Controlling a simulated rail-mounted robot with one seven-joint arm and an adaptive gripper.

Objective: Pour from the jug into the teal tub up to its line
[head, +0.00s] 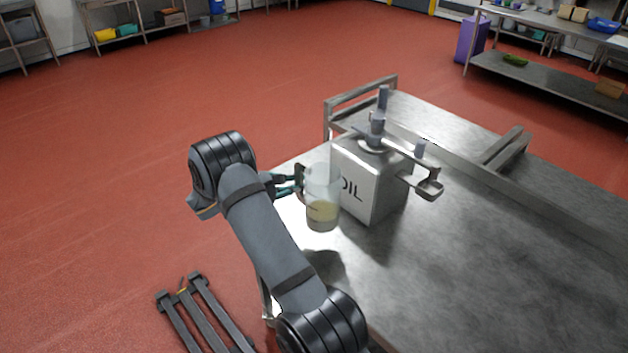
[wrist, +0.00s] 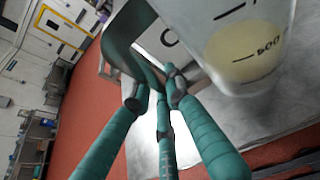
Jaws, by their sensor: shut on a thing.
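The jug (head: 322,186) is clear, with pale yellow liquid in its lower part, and looks about upright. It appears to be above the table at its near left edge. My gripper (head: 298,181) is shut on the jug at its left side; the exact grip is partly hidden. In the wrist view, my gripper's green fingers (wrist: 160,95) are close to the jug (wrist: 245,45), whose dark marks include a 500 line near the liquid. I see no teal tub on the table that I can make out; my arm covers part of the near edge.
A metal box marked OIL (head: 368,180), with a pump and spout on top, stands right beside the jug. The steel table (head: 480,260) is bare to the right, with raised rails at its back. A dark frame (head: 200,315) stands on the red floor. Shelves line the walls.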

